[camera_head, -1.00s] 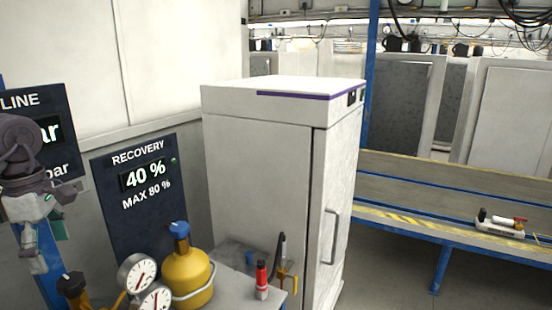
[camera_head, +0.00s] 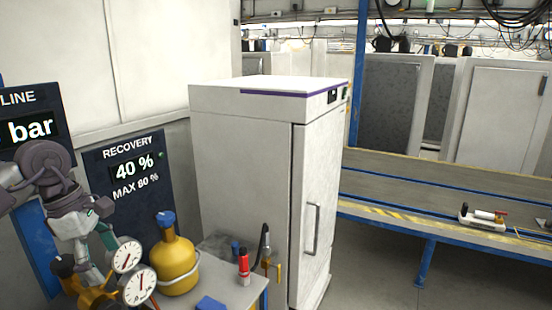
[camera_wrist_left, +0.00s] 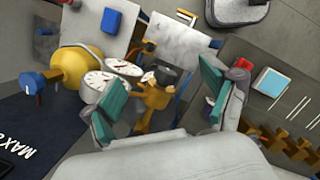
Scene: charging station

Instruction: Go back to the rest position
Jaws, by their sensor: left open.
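My left gripper (camera_head: 94,240) is at the lower left of the head view, its teal-padded fingers pointing down in front of the panels. It is open. In the left wrist view the two fingers (camera_wrist_left: 165,102) stand wide apart. The orange gauge manifold (camera_wrist_left: 150,100) with its black knob shows between them, and I cannot tell how close it is. In the head view the manifold (camera_head: 98,297) with two round gauges (camera_head: 139,289) sits just below the gripper. My right gripper is not in view.
A yellow gas cylinder (camera_head: 174,262), a red bottle (camera_head: 243,267) and a blue item (camera_head: 210,303) are on the small table (camera_head: 228,291). A tall white cabinet (camera_head: 240,160) stands behind. A conveyor (camera_head: 400,185) is at right. The recovery panel (camera_head: 128,195) is close behind my arm.

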